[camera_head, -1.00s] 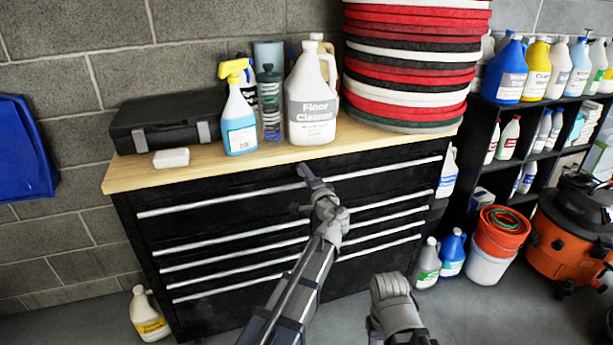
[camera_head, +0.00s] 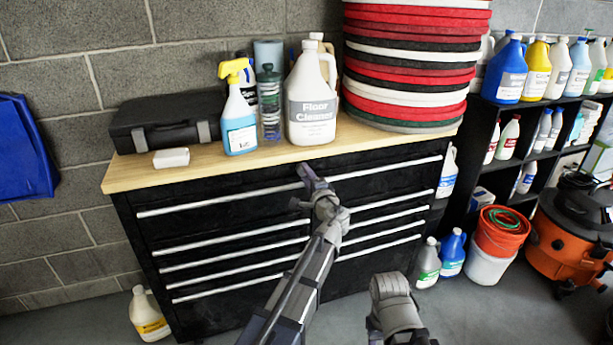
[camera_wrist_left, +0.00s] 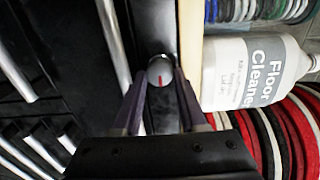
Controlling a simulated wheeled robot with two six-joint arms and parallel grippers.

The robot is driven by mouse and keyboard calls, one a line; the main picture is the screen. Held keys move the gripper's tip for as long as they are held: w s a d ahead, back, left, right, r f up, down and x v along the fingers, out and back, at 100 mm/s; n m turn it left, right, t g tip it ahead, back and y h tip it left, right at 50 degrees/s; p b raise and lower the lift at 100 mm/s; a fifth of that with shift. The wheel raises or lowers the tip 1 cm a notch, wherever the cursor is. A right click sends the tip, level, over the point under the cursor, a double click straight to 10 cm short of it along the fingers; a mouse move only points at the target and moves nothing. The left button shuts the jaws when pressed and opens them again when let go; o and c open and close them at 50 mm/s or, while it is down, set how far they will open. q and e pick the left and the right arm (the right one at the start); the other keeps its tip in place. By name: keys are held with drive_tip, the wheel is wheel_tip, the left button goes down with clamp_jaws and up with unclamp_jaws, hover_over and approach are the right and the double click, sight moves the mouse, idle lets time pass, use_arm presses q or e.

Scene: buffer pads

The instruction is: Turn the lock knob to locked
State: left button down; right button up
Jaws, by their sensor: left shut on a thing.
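The lock knob (camera_wrist_left: 158,68) is a small round grey knob with a red line, on the black front of the drawer cabinet (camera_head: 225,222) just below the wooden top. In the left wrist view the red line runs up and down the picture. My left gripper (camera_wrist_left: 160,90) has one finger on each side of the knob and is shut on it. In the head view my left gripper (camera_head: 305,172) is at the cabinet's upper front and hides the knob. My right gripper is not in view; a grey part of my right arm shows at the bottom.
On the wooden top (camera_head: 205,165) stand a Floor Cleaner jug (camera_head: 311,120), a spray bottle (camera_head: 239,135), a black case (camera_head: 165,122) and a stack of pads (camera_head: 410,75). Silver drawer handles run across the cabinet front. A bucket and an orange vacuum stand at right.

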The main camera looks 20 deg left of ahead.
use_arm(q)
drive_tip(key=shift+c, duration=2.4)
unclamp_jaws()
